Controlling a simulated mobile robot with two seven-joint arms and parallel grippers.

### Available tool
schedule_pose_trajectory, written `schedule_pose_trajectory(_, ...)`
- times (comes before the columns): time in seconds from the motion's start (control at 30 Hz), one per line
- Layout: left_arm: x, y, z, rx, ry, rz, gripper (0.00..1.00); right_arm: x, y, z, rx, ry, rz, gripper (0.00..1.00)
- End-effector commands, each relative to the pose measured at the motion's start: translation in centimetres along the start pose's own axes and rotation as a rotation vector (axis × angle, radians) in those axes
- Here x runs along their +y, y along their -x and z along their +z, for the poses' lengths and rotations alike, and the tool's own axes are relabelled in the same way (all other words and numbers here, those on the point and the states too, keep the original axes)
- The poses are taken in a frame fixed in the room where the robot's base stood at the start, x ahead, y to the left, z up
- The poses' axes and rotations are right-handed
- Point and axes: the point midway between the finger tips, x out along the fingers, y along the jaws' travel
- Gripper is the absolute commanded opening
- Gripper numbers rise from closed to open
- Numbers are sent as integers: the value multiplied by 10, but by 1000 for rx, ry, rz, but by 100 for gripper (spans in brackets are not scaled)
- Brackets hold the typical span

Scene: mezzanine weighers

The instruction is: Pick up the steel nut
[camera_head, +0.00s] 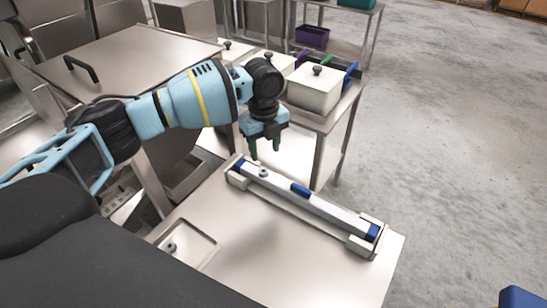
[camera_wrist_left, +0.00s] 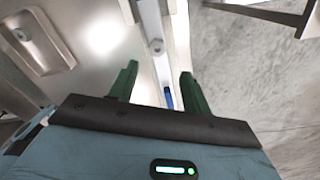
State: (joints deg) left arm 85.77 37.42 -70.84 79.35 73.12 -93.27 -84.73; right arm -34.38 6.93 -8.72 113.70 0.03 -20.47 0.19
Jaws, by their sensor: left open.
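A small grey steel nut (camera_head: 263,173) sits on the long pale bar (camera_head: 325,207), near its far left end; it also shows in the left wrist view (camera_wrist_left: 157,46), just beyond the fingertips. A similar grey nut-like piece (camera_head: 171,248) lies in a shallow metal tray (camera_head: 208,256) at the front left of the table; it shows at the upper left of the left wrist view (camera_wrist_left: 23,33). My left gripper (camera_head: 265,152) is open and empty, its green fingers pointing down above the bar's far end. In the left wrist view the fingers (camera_wrist_left: 159,73) stand apart with the bar between them. My right gripper is not in view.
The bar has blue ends, a blue middle piece (camera_head: 300,190) and pale end supports (camera_head: 363,245). White lidded boxes (camera_head: 314,90) stand on a side table behind. The steel table (camera_head: 265,255) is clear in front of the bar. Open floor lies to the right.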

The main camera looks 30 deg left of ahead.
Motion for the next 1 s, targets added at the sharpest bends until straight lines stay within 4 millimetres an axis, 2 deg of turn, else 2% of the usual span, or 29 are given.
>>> schedule_pose_trajectory(0.2,0,-1,0,1,0,1,48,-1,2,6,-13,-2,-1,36)
schedule_pose_trajectory(0.37,0,-13,0,1,0,3,48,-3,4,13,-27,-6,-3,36)
schedule_pose_trajectory(0.5,1,-26,0,0,0,2,48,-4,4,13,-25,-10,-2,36)
schedule_pose_trajectory(0.67,1,-28,1,0,0,1,48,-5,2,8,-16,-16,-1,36)
schedule_pose_trajectory(1.0,4,-71,6,1,1,2,48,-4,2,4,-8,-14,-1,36)
